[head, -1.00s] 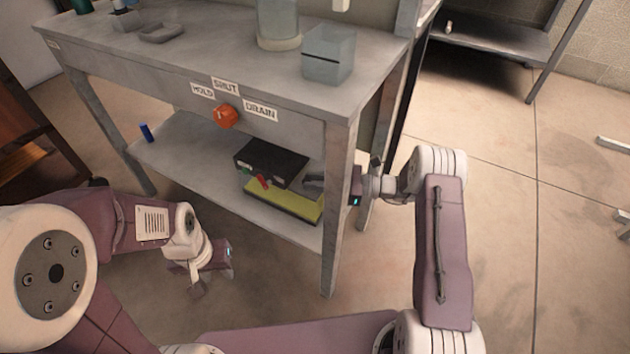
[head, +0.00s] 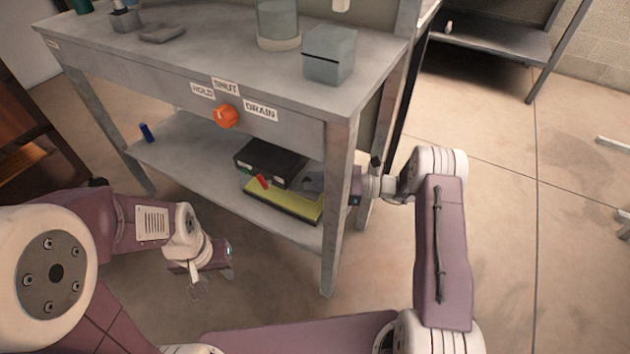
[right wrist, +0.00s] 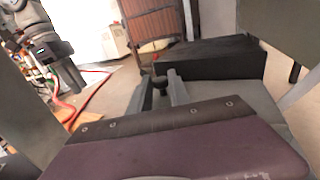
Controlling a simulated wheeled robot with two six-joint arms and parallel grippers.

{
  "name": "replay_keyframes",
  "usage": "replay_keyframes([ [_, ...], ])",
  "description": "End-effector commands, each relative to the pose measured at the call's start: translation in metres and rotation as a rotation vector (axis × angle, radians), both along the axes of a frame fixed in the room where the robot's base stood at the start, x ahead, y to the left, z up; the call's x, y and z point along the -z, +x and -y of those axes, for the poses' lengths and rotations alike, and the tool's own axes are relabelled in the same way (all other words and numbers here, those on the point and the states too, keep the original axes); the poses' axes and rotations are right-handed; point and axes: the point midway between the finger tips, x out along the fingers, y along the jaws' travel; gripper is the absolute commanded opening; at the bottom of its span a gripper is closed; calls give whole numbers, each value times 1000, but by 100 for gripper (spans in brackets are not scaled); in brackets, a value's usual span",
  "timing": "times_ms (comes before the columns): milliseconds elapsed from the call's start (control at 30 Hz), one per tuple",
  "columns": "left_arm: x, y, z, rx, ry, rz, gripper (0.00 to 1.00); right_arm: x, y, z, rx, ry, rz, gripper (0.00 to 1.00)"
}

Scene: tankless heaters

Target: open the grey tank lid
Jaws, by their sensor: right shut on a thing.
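A grey box-shaped tank (head: 329,55) stands on the bench top at the right, with a dark seam below its upper part; its lid looks closed. My right gripper (head: 314,183) reaches past the bench's front right leg, over the lower shelf, beside a black box (head: 270,162). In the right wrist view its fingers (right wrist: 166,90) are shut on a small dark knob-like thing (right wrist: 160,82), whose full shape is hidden. My left gripper (head: 213,284) hangs low in front of the bench, fingers apart and empty.
An orange knob (head: 226,116) sits on the bench front among HOLD, SHUT and DRAIN labels. A glass jar (head: 278,22) stands beside the tank.

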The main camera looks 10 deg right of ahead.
Motion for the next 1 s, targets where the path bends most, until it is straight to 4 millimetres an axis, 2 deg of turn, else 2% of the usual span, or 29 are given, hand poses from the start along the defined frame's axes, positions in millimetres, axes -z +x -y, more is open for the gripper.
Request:
replay_keyframes([
  [267, -6, 0, 0, 0, 0, 0, 36, -5, 0, 1, 0, 14, -20, 0],
  [633, -43, 0, 0, 0, 0, 0, 36, -38, 10, 8, 0, 149, -204, 0],
  [1000, -61, 0, 0, 0, 0, 0, 36, -62, 27, 20, 4, 145, -200, 0],
])
